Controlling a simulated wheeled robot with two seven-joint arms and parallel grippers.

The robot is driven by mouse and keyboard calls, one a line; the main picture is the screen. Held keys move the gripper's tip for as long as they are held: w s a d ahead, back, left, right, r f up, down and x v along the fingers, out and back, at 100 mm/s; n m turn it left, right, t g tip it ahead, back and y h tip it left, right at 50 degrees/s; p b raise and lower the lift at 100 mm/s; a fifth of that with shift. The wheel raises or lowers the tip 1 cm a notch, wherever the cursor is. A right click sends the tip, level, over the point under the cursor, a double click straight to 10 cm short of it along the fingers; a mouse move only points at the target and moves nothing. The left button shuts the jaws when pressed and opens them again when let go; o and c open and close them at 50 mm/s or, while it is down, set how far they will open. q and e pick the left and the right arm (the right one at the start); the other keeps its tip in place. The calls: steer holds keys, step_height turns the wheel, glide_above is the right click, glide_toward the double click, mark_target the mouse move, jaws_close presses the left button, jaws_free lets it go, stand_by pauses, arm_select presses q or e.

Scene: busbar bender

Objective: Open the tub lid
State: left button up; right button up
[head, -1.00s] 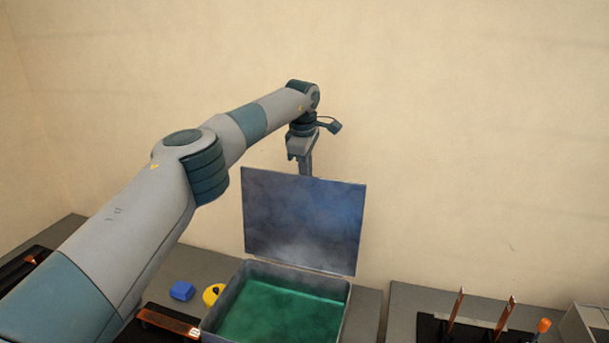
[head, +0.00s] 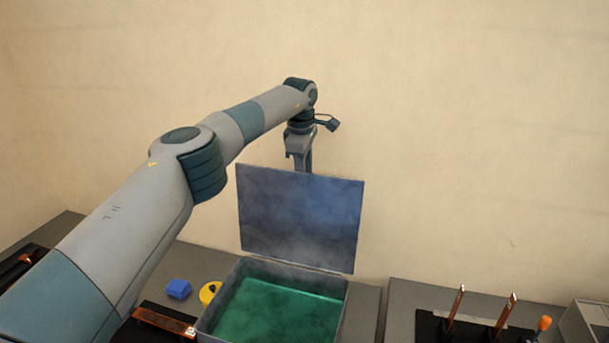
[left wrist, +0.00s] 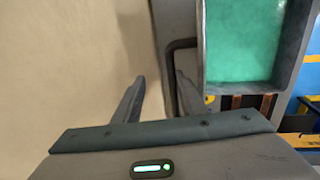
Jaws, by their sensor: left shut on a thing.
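The grey tub (head: 338,315) stands on the bench at the lower middle of the head view, its green inside showing. Its dark lid (head: 300,215) stands steeply up at the tub's far edge, so the tub is open. My left gripper (head: 303,168) is behind the lid's top edge, its fingertips partly hidden by it. The tub (left wrist: 290,75) is right of the fingers there. My right gripper is not in view.
A blue block (head: 179,289), a yellow round thing (head: 208,293) and a copper bar (head: 163,320) lie left of the tub. A dark stand (head: 432,328) with upright copper bars is on the right-hand bench. A gap separates the benches. A wall is behind.

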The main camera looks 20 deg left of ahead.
arm_select(q)
steer(key=shift+w+r, duration=0.1)
steer(key=shift+r, duration=0.3)
steer(key=r+b, duration=0.1)
steer(key=r, duration=0.1)
steer(key=s+r+b, duration=0.1)
steer(key=r, duration=0.2)
steer(key=r+b, duration=0.1)
steer(key=r, duration=0.1)
steer(key=shift+s+r+b, duration=0.2)
steer(key=shift+s+b, duration=0.05)
steer(key=shift+b, duration=0.1)
step_height(320, 180, up, 9)
steer(key=s, duration=0.2)
steer(key=shift+s, duration=0.1)
